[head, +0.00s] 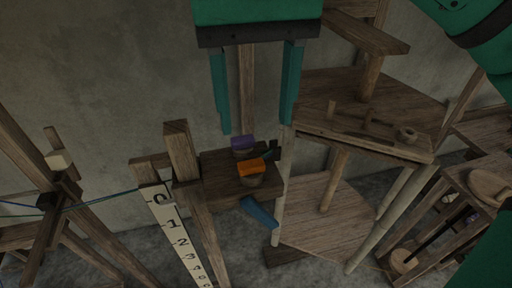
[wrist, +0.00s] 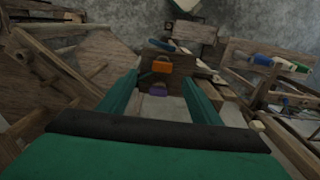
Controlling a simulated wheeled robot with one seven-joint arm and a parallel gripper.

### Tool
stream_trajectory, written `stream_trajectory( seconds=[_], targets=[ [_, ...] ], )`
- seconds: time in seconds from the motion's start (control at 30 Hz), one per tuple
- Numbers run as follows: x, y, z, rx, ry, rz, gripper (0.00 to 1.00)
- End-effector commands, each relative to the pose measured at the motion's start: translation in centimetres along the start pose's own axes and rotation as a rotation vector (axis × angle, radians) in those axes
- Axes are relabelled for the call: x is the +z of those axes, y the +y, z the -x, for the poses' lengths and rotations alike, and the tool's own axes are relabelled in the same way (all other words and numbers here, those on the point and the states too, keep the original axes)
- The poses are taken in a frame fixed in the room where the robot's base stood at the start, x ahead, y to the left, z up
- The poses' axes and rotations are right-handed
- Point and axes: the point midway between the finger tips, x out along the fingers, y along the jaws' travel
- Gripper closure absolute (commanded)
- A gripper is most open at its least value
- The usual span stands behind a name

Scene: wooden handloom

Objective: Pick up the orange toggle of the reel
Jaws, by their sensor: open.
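The orange toggle (head: 250,167) sits on top of a small round peg or reel on a dark wooden block (head: 222,166). A purple toggle (head: 242,142) stands just behind it on the same block. My gripper (head: 255,128) is open and empty, its two teal fingers pointing down above and behind the orange toggle in the head view. In the wrist view the orange toggle (wrist: 161,66) and purple toggle (wrist: 157,92) show between and beyond the fingertips of my gripper (wrist: 160,84). I see no contact with either toggle.
A numbered ruler strip (head: 179,237) and wooden posts (head: 184,152) stand left of the block. A blue lever (head: 260,213) sticks out below it. A wooden shelf (head: 375,137) with small wooden parts is close on the right. A cord (head: 98,200) runs left.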

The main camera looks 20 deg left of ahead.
Motion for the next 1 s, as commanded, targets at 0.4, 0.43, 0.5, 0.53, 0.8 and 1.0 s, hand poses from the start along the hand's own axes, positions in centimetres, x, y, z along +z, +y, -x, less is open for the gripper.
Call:
stream_trajectory(
  seconds=[0.4,0.43,0.5,0.53,0.8,1.0],
  targets=[
    [-0.3,-0.8,-5.1,0.003,-0.001,0.02,0.42],
    [-0.3,-0.9,-5.2,0.002,-0.001,0.02,0.42],
    [-0.3,-0.9,-5.5,0.002,0.0,0.019,0.42],
    [-0.3,-0.8,-5.7,0.002,0.0,0.019,0.42],
    [-0.8,-1.1,-9.1,0.003,-0.002,0.013,0.42],
    [-0.8,-1.1,-10.6,0.002,0.0,0.013,0.42]
  ],
)
